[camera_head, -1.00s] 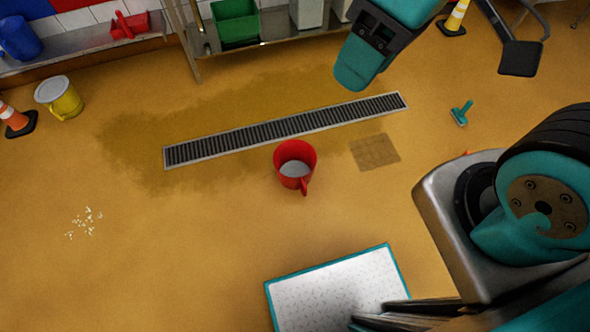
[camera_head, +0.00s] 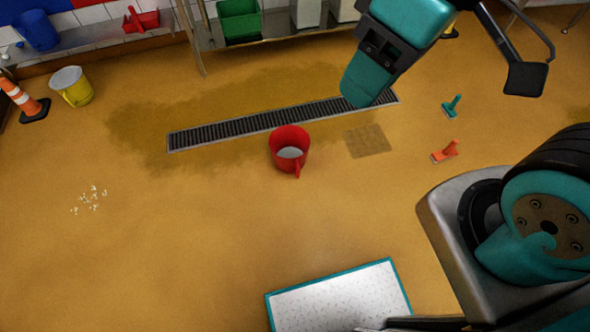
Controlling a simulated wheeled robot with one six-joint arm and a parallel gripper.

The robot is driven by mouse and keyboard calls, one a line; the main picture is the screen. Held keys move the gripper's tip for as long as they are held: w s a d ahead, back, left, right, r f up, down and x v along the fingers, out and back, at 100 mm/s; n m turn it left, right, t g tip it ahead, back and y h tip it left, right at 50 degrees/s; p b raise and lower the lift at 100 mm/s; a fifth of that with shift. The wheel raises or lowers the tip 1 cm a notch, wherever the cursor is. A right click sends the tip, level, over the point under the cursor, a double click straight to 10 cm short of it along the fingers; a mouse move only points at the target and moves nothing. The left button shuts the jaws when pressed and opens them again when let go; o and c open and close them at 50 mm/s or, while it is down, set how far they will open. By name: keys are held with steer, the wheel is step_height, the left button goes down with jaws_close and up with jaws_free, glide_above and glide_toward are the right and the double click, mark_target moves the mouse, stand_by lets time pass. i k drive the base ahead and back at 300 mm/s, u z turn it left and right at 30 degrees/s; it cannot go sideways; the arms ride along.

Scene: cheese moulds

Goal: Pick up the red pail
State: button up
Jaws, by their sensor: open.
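The red pail (camera_head: 289,147) stands upright on the ochre floor near the middle of the head view. Its inside is pale at the bottom and its handle points toward the lower right. It sits just below the floor drain, and nothing touches it. A teal and black end part of my arm, which I take as my gripper (camera_head: 375,72), hangs in at the top, above and to the right of the pail. It is well apart from the pail and holds nothing that I can see. Its fingers are not clearly shown.
The long drain grate (camera_head: 285,121) lies behind the pail, with a brown square patch (camera_head: 367,141) to its right. A teal brush (camera_head: 451,106) and an orange one (camera_head: 445,151) lie further right. A yellow pail (camera_head: 73,87) and a cone (camera_head: 22,100) stand left. A white-topped platform (camera_head: 340,297) is in front.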

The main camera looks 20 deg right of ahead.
mark_target(289, 145)
steer(key=z, duration=0.05)
steer(key=i, duration=1.05)
steer(key=u, duration=0.55)
